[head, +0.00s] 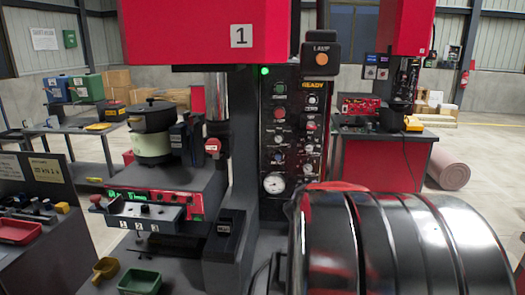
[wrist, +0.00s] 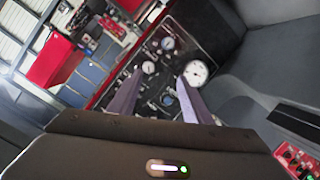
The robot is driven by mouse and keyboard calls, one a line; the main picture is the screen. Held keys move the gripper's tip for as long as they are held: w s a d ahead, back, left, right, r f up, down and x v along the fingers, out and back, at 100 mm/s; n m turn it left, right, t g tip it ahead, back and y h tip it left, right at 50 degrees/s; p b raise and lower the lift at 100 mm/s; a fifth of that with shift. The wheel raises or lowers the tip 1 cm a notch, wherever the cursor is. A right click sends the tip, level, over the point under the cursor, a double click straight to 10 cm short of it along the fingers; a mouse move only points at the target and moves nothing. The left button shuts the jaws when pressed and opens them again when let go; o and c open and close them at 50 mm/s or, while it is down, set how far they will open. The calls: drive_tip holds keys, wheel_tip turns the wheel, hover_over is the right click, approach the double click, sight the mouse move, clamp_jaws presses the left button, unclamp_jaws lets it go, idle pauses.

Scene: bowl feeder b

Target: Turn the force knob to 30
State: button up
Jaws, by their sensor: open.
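The black control panel (head: 293,130) stands upright at the centre of the head view. It carries several small knobs, buttons and dials, and a white round gauge (head: 274,184) near its bottom. The labels are too small to read, so I cannot tell which knob is the force knob or where it points. In the wrist view, my gripper (wrist: 159,75) is open, with its two fingers apart in front of the panel (wrist: 152,91). A small bluish knob (wrist: 168,101) shows between the fingers, which appear clear of it. My gripper cannot be made out in the head view.
A green lamp (head: 264,71) glows at the panel's top left. The red press head (head: 200,35) marked 1 hangs above. A bench unit with a pot (head: 152,116) stands left of the panel. A green tray (head: 139,281) and a tan scoop (head: 105,269) lie in front.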

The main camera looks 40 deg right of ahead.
sight(309, 149)
wheel_tip(309, 149, up, 8)
drive_tip(key=d+n+t+h, duration=0.1)
drive_tip(key=n+h, duration=0.1)
drive_tip(key=shift+w+d+f+t+h, duration=0.15)
drive_tip(key=shift+w+f+t+h, duration=0.15)
drive_tip(key=shift+t, duration=0.1)
drive_tip(key=shift+x, duration=6.85)
drive_tip(key=shift+s, duration=0.1)
drive_tip(key=shift+c, duration=0.2)
